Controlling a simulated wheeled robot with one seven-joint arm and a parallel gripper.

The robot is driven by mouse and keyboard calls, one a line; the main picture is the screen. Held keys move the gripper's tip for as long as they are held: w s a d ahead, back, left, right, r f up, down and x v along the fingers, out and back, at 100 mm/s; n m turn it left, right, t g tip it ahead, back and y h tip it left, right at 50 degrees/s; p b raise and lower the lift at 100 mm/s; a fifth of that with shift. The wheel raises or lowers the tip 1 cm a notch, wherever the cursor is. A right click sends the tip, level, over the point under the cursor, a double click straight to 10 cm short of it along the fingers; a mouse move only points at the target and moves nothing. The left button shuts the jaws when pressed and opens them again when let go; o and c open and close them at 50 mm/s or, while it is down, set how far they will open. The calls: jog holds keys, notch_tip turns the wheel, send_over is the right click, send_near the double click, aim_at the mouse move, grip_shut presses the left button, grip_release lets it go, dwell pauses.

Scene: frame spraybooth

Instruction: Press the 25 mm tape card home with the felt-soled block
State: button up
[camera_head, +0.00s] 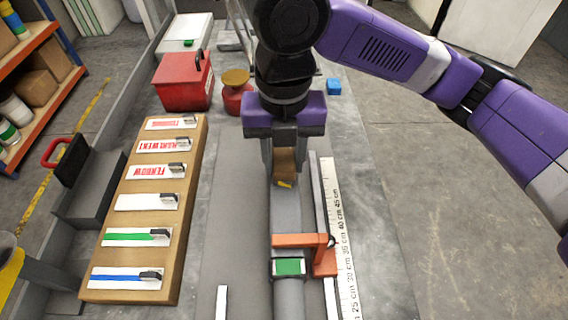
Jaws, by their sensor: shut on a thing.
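My gripper (285,150) points down over the grey tube (286,217) and is shut on a brown block (284,166). A small yellow patch (285,184) shows just under the block; I cannot tell whether the block touches the tube. The block's felt sole is not clearly visible. A green-faced piece (288,267) in a dark and pale surround sits on the tube nearer the front, beside an orange bracket (300,241). No 25 mm marking is readable, so I cannot tell which piece is the tape card.
A ruler (341,240) lies right of the tube. A wooden board (188,209) with several lettered or striped cards stands at left. Behind are a red box (184,83), a red pot (236,97) and a blue block (333,86). A white strip (221,303) lies at front.

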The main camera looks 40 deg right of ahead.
jog(key=shift+w+d+f, duration=0.1)
jog(key=shift+w+d, duration=0.65)
jog(key=shift+w, duration=0.25)
jog(key=shift+w+d, duration=0.7)
jog(key=shift+w, duration=0.3)
jog(key=shift+s+a+p, duration=0.25)
jog(key=shift+s+a, duration=0.25)
jog(key=shift+s, duration=0.15)
jog(key=shift+s+a+p, duration=0.25)
jog(key=shift+s+a, duration=0.2)
jog(key=shift+s, duration=0.2)
jog(key=shift+s+a+p, duration=0.25)
jog(key=shift+s+a, duration=0.3)
jog(key=shift+s, duration=0.25)
jog(key=shift+s+a+p, duration=0.25)
jog(key=shift+s+a, duration=0.3)
jog(key=shift+s, duration=0.2)
jog(key=shift+w+d, duration=0.55)
jog(key=shift+w, duration=0.2)
jog(key=shift+w+d, duration=0.5)
jog(key=shift+w, duration=0.25)
jog(key=shift+w+d+f+b, duration=0.1)
jog(key=shift+w+d+b, duration=0.2)
jog(key=shift+w+d, duration=0.3)
jog(key=shift+w+d+b, duration=0.25)
jog(key=shift+w+d, duration=0.15)
jog(key=shift+w, duration=0.35)
notch_tip(320, 180, up, 7)
jog(key=p, duration=0.6)
jog(key=shift+p, duration=0.3)
